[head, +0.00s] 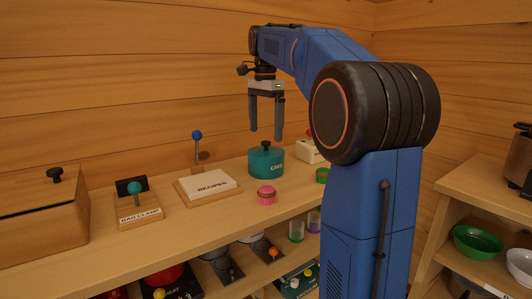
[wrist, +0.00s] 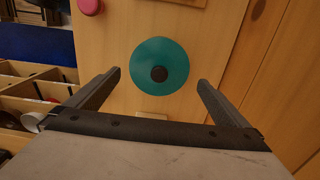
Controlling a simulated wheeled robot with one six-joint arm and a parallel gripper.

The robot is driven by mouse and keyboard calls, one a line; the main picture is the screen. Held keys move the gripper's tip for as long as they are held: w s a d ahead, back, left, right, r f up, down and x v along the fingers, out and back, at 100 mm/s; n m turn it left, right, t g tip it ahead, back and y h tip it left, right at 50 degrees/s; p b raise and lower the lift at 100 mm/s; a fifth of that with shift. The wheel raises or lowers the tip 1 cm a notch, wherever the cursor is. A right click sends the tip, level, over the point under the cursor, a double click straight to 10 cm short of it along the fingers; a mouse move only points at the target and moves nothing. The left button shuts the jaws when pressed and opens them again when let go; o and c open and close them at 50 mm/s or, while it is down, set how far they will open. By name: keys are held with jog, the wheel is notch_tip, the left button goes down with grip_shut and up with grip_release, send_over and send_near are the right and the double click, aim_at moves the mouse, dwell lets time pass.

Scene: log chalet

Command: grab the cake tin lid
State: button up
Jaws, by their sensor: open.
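The teal cake tin (head: 266,165) stands upright on the wooden shelf top, with the word CAKE on its side. Its teal lid (head: 266,151) is on the tin and has a dark round knob. In the wrist view the lid (wrist: 150,52) shows from above as a teal disc with the knob near its middle. My gripper (head: 266,137) is open and empty, pointing down above the tin, apart from the lid. In the wrist view the fingertips (wrist: 158,77) lie either side of the lid's lower part.
A white object (head: 308,150) is behind right. The RECIPES block (head: 208,186) and a blue-knobbed lever (head: 197,140) are to the left.

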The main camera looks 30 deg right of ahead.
aim_at(266, 142)
jog(key=shift+d+f, duration=0.1)
jog(key=shift+f, duration=2.6)
jog(key=shift+s, duration=0.1)
jog(key=c, duration=1.2)
jog(key=shift+f, duration=0.1)
